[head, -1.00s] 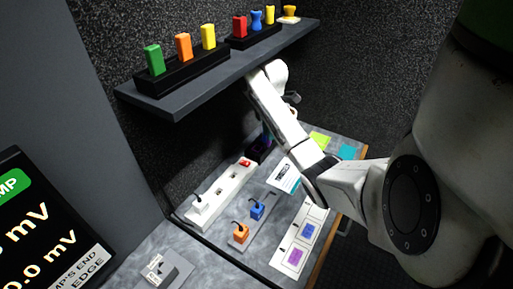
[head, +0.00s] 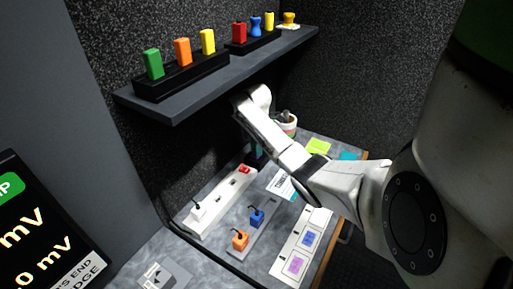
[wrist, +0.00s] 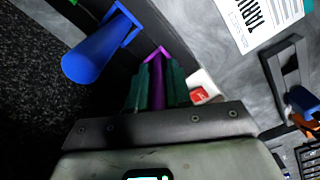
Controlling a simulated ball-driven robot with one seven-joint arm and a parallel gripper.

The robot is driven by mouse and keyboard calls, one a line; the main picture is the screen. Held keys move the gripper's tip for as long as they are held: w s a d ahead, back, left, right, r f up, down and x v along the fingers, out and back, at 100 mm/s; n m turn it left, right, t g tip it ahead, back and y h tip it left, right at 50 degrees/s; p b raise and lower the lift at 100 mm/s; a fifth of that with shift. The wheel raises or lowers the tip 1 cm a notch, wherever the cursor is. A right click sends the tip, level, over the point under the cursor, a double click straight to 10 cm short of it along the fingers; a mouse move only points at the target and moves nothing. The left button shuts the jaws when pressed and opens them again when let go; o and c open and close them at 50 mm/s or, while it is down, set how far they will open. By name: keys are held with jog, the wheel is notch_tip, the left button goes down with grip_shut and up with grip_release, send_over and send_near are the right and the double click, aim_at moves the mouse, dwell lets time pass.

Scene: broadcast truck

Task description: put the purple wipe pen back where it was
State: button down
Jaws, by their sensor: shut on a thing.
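My gripper (wrist: 157,72) has green fingers, shut on the purple wipe pen (wrist: 157,88) in the wrist view. Only a purple strip and a pointed tip of the pen show between the fingers. In the head view my gripper (head: 257,157) is low behind the power strip, under the shelf, and the pen is too small to make out there. A blue cylinder with a blue bracket-like end (wrist: 92,58) lies to the upper left of my fingers in the wrist view, beside a dark strip. I cannot tell whether the pen touches anything below it.
A shelf (head: 180,108) with several coloured blocks overhangs my gripper. A white power strip (head: 222,205) with a red switch is close by. A cup (head: 288,127) stands behind my arm. Blue and orange plugs (head: 257,217) and a white panel (head: 318,222) are on the desk.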

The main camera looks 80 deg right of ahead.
jog(key=c, duration=1.5)
grip_release()
jog(key=shift+f, duration=0.15)
jog(key=o, duration=0.5)
jog(key=shift+c, duration=0.2)
jog(key=shift+r, duration=3.95)
